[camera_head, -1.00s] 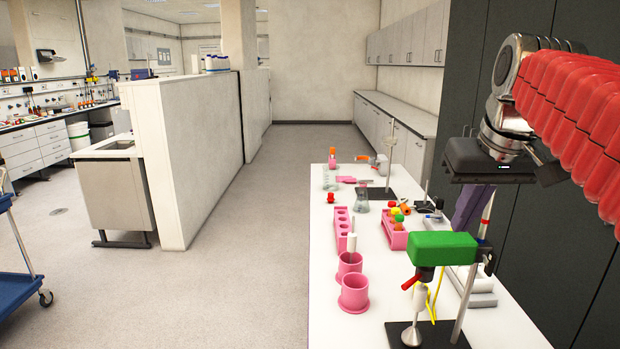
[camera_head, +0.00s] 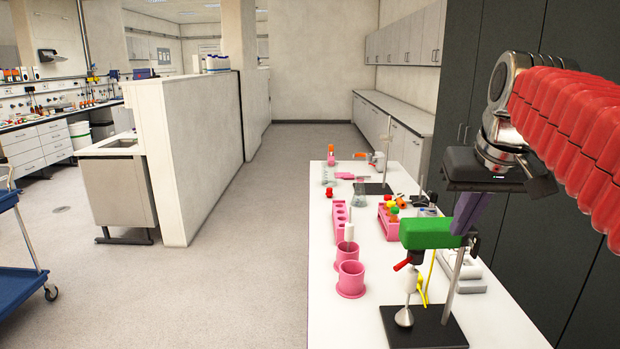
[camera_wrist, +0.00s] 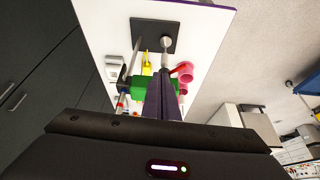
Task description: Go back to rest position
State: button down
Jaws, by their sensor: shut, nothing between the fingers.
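My gripper (camera_head: 468,215) hangs from the arm at the right of the head view, with its purple fingers pointing down. The fingers are together with nothing between them, as the wrist view (camera_wrist: 163,90) shows. I cannot tell the exact gap between fingers and block.
The stand's black base (camera_head: 432,326) is at the near end of the white table (camera_head: 330,315). Pink cups (camera_head: 350,280), a pink tube rack (camera_head: 340,222) and glassware are further left and back. Dark cabinets (camera_head: 545,235) close the right side.

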jog(key=s+a+f, duration=0.5)
jog(key=s+f, duration=0.4)
jog(key=f, duration=0.1)
jog(key=s+a+f, duration=0.5)
jog(key=s+f, duration=0.4)
jog(key=f, duration=0.2)
jog(key=shift+f+n+t, duration=0.3)
jog(key=shift+n+t, duration=0.1)
